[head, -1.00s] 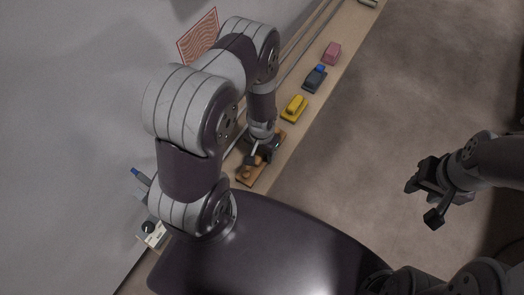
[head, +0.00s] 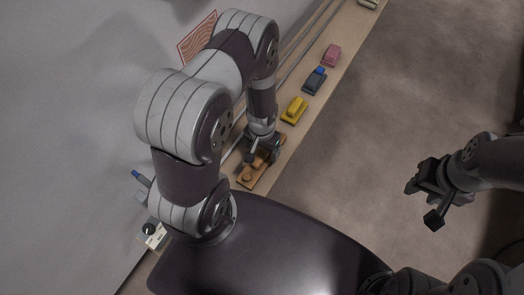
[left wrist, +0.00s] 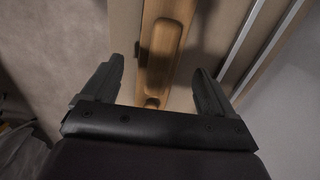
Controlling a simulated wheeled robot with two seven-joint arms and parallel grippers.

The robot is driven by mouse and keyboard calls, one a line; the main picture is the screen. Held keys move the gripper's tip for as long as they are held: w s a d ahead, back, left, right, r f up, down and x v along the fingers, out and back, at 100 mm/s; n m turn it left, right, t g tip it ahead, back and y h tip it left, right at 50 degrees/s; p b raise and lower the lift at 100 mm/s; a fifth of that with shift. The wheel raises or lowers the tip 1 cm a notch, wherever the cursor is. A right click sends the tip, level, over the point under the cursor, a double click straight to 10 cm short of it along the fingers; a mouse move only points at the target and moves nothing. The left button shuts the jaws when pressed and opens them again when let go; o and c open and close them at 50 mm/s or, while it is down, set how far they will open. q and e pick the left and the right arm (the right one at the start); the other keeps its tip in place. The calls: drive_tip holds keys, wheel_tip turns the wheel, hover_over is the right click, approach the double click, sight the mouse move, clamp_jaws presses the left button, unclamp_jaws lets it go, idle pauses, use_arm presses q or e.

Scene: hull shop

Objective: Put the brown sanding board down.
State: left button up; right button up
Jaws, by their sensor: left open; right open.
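The brown sanding board (head: 246,180) lies flat on the long bench, near its front end. It also shows in the left wrist view (left wrist: 184,8), with a raised orange-brown handle (left wrist: 165,42) and a round knob (left wrist: 152,102). My left gripper (head: 260,157) is just above the board. In the left wrist view its two fingers (left wrist: 160,92) are spread wide on either side of the board, with nothing clamped between them. My right gripper (head: 430,200) is open and empty over the floor at the right.
Along the bench (head: 322,100) lie a yellow board (head: 294,110), a dark board with a blue knob (head: 314,80) and a pink one (head: 331,55). Metal rails (head: 300,62) run along the wall side. A white box (head: 154,235) stands at lower left.

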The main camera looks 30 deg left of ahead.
use_arm(q)
wheel_tip(320, 180, up, 18)
drive_tip(key=d, duration=0.1)
wheel_tip(320, 180, up, 8)
drive_tip(key=t, duration=0.1)
hover_over(266, 153)
drive_tip(key=s+d, duration=0.1)
drive_tip(key=s, duration=0.4)
drive_tip(key=shift+w+d+r+n+p, duration=0.1)
drive_tip(key=shift+d+n+p, duration=0.1)
drive_tip(key=shift+n+p, duration=0.25)
